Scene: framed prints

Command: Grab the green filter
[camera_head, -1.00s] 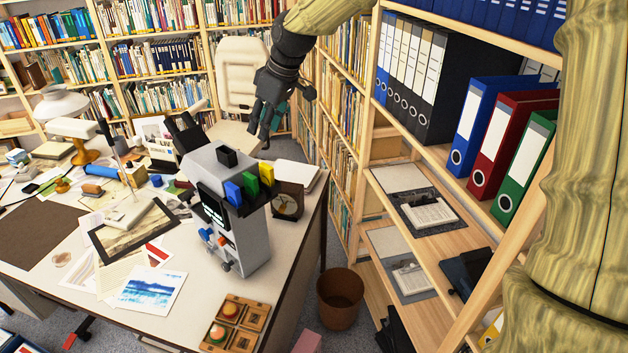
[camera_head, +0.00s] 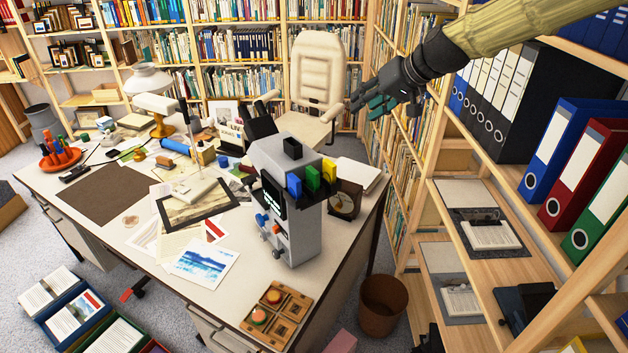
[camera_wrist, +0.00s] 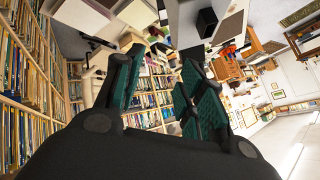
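The green filter (camera_head: 313,178) is a small green block between a blue filter (camera_head: 294,186) and a yellow filter (camera_head: 329,171). All three sit in a row on a dark holder at the right side of a grey machine (camera_head: 282,215) on the desk. My gripper (camera_head: 362,106) is in the air above and to the right of the machine, apart from the filters. In the wrist view, its teal-padded fingers (camera_wrist: 155,85) are spread with nothing between them. The green filter cannot be made out in the wrist view.
The desk (camera_head: 110,215) holds papers, a lamp (camera_head: 150,85) and a wooden tray (camera_head: 276,314) at its front. A shelf with binders (camera_head: 560,150) stands at the right. A chair (camera_head: 316,75) is behind the desk, and a bin (camera_head: 382,303) is on the floor.

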